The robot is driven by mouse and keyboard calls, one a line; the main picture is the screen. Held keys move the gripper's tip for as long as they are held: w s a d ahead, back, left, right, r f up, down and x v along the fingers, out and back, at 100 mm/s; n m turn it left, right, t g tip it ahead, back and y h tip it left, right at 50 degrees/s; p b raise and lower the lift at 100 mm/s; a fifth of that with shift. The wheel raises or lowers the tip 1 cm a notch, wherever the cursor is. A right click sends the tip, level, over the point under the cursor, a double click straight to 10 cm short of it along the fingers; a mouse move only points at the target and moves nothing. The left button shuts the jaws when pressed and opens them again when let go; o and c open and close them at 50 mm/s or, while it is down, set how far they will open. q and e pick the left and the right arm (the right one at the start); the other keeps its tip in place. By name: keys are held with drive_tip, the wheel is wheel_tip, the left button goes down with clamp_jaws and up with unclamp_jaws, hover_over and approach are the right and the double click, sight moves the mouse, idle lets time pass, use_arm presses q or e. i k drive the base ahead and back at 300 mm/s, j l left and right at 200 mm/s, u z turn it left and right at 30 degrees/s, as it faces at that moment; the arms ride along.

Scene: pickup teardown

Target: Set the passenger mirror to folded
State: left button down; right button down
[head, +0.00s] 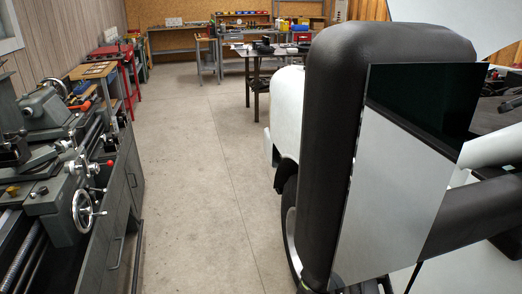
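The passenger mirror (333,120) fills the right half of the head view, very close to me. It has a tall, rounded black housing. A flat, tilted glass panel (385,180) faces towards me, grey-white over most of its face and dark at the top right. The mirror stands out from the side of the white pickup (287,105). A thick black bar (480,212) lies to the right of the glass and looks like its mount, but the joint is hidden. Neither of my grippers is in view.
A front wheel (289,215) and white body panel show beyond the mirror. A lathe (65,175) on a dark cabinet lines the left. The concrete floor (195,170) between is clear. Workbenches and a dark table (258,57) stand at the back.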

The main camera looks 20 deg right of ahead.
sight(389, 108)
drive_tip(key=i, duration=3.8)
drive_tip(key=z, duration=4.35)
